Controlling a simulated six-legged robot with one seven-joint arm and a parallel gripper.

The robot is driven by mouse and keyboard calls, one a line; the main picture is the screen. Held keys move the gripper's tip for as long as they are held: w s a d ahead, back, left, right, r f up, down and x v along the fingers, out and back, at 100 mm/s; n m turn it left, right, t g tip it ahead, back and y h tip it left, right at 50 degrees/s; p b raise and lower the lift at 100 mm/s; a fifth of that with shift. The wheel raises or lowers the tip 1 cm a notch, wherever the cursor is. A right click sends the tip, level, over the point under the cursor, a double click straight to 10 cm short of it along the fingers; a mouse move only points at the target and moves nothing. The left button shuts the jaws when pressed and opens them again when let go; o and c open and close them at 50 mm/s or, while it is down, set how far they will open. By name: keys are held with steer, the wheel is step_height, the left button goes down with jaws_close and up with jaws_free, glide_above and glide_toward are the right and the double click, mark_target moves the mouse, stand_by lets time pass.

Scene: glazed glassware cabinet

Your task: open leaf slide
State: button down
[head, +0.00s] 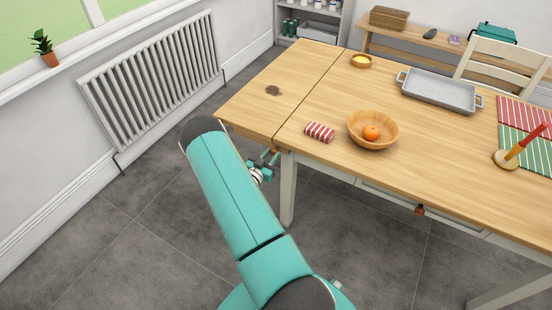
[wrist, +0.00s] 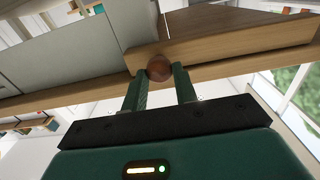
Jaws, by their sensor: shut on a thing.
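The wooden table (head: 345,95) has a left end section, the leaf (head: 285,68), marked off by a seam. In the wrist view a reddish-brown round knob (wrist: 159,66) sits on the end of a pale wooden bar, the leaf slide (wrist: 225,40), beneath the table. My gripper (wrist: 158,74) has its two green fingers on either side of the knob, shut on it. In the head view my gripper (head: 264,168) is at the table's front left corner, below the top's edge and partly hidden by my arm.
A table leg (head: 288,190) stands just right of my gripper. A drawer knob (head: 420,210) sticks out farther right. On the table are a rolled striped cloth (head: 319,132), a wooden bowl (head: 373,129) and a grey tray (head: 440,90). A radiator (head: 155,80) lines the left wall; the floor between is clear.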

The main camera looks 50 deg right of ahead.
steer(key=shift+w+a, duration=0.15)
steer(key=shift+w, duration=0.25)
steer(key=c, duration=1.1)
jaws_free()
steer(key=shift+s, duration=0.1)
steer(key=s+a, duration=0.2)
steer(key=a, duration=1.1)
steer(key=shift+a, duration=0.25)
steer(key=shift+s, duration=0.1)
steer(key=shift+r, duration=0.1)
